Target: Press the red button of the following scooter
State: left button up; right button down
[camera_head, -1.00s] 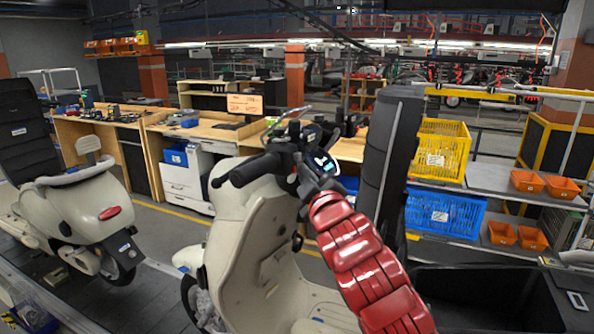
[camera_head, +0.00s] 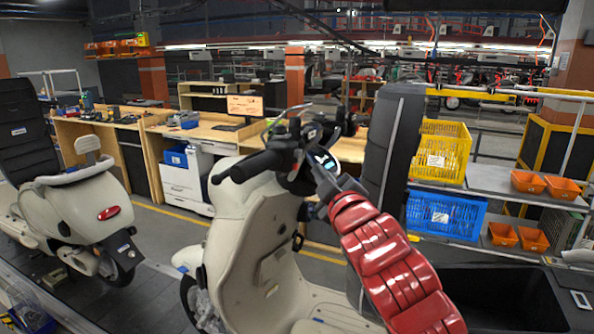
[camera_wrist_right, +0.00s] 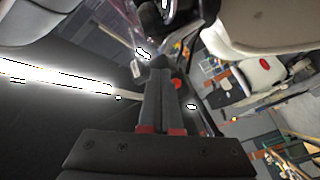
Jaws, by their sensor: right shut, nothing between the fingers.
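A cream scooter (camera_head: 237,240) stands in front of me, its black handlebar (camera_head: 255,166) and lit display (camera_head: 326,161) facing me. My right arm reaches in from the lower right. My right gripper (camera_head: 324,172) is shut and empty, its tip close to the display and the right part of the handlebar; I cannot tell whether it touches. In the right wrist view the closed fingers (camera_wrist_right: 158,68) point up the picture. A small red spot (camera_wrist_right: 177,83) shows just right of them; it may be the red button. My left gripper is out of view.
Another cream scooter (camera_head: 75,210) with a red tail light stands at the left. A dark upright panel (camera_head: 392,140) rises right of the handlebar. Yellow (camera_head: 441,150) and blue (camera_head: 444,215) crates and orange bins sit on the right rack. Wooden benches stand behind.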

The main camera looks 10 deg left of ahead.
jog(key=shift+s+d+b, duration=0.25)
jog(key=shift+s+d, duration=0.1)
jog(key=shift+d, duration=0.4)
jog(key=shift+s+d+b, duration=0.25)
jog(key=shift+s+d, duration=0.1)
jog(key=shift+d, duration=0.4)
